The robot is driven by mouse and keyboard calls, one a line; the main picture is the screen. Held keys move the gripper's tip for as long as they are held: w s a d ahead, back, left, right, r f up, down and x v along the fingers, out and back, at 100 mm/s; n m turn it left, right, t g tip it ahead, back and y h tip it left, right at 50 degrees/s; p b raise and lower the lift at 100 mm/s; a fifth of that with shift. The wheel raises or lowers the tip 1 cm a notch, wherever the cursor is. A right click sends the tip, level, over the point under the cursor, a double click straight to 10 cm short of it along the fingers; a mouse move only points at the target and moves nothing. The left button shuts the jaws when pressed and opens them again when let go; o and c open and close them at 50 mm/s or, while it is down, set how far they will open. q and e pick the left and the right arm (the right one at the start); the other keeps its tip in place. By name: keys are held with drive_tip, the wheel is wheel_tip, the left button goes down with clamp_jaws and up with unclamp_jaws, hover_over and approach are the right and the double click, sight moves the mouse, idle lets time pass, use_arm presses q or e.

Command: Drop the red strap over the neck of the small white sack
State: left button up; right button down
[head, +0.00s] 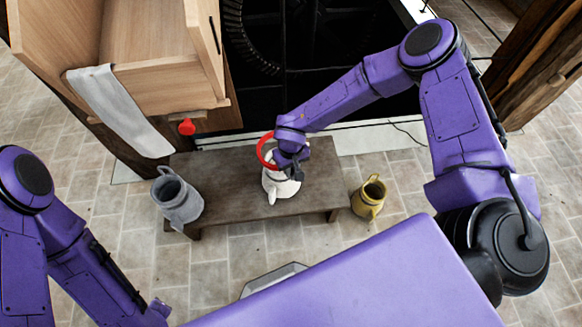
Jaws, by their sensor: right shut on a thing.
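The red strap (264,149) is a stiff-looking loop above the low dark bench. My right gripper (291,172) is shut on it, and the loop sticks out to the gripper's left. The small white sack (275,188) stands on the bench right below and behind the gripper in the picture. The gripper and wrist cover the sack's top, so its neck is hidden. I cannot tell whether the strap touches the sack. My left arm comes in at the lower left; its end (155,312) is at the bottom edge, and its fingers cannot be made out.
The low bench (230,184) has a grey jug (178,198) at its left end. An olive-yellow jug (369,198) stands at its right end. A wooden cabinet (160,85) with a hanging grey cloth (115,110) is at the upper left. A small red object (187,127) is below it.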

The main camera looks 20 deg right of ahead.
wheel_tip(320, 180, down, 12)
drive_tip(key=b, duration=0.8)
idle(1.7)
idle(0.3)
drive_tip(key=c, duration=1)
unclamp_jaws()
drive_tip(key=shift+r, duration=0.1)
wheel_tip(320, 180, up, 10)
drive_tip(key=shift+r+p, duration=0.15)
drive_tip(key=shift+p, duration=0.8)
